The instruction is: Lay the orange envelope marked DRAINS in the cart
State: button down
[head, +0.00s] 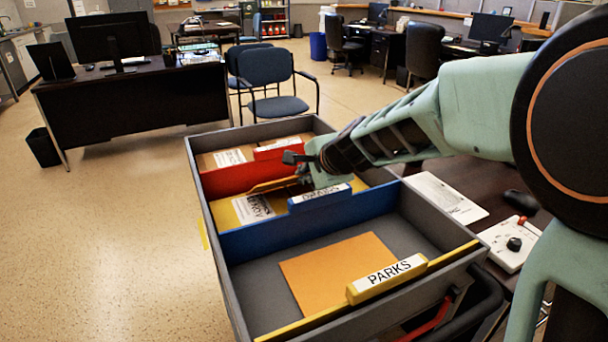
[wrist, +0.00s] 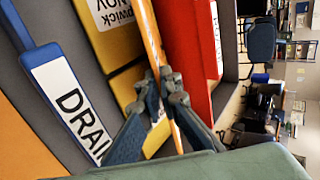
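The grey cart (head: 215,262) has red, blue and yellow dividers. My gripper (head: 302,172) is low over the middle compartment, between the red divider (head: 232,180) and the blue divider (head: 290,222). In the wrist view my gripper (wrist: 162,88) is closed around a thin orange envelope (wrist: 152,40), seen edge-on. In the head view this envelope (head: 272,186) shows as an orange strip beside the fingers. Its marking cannot be read. The blue divider's tag (head: 322,194) reads DRAINS, partly covered by my arm; the wrist view shows DRAI. A yellow envelope with a white label (head: 253,208) lies in that compartment.
An orange envelope (head: 338,268) lies flat in the front compartment, behind the PARKS tag (head: 387,278). Brown envelopes (head: 230,157) lie in the back compartment. A dark desk with a white control box (head: 512,243) stands close on the right. The floor left of the cart is clear.

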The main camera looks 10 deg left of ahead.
dwell(0.3)
jog(key=c, duration=2.1)
grip_release()
jog(key=shift+v, duration=3.8)
jog(key=shift+w, duration=0.1)
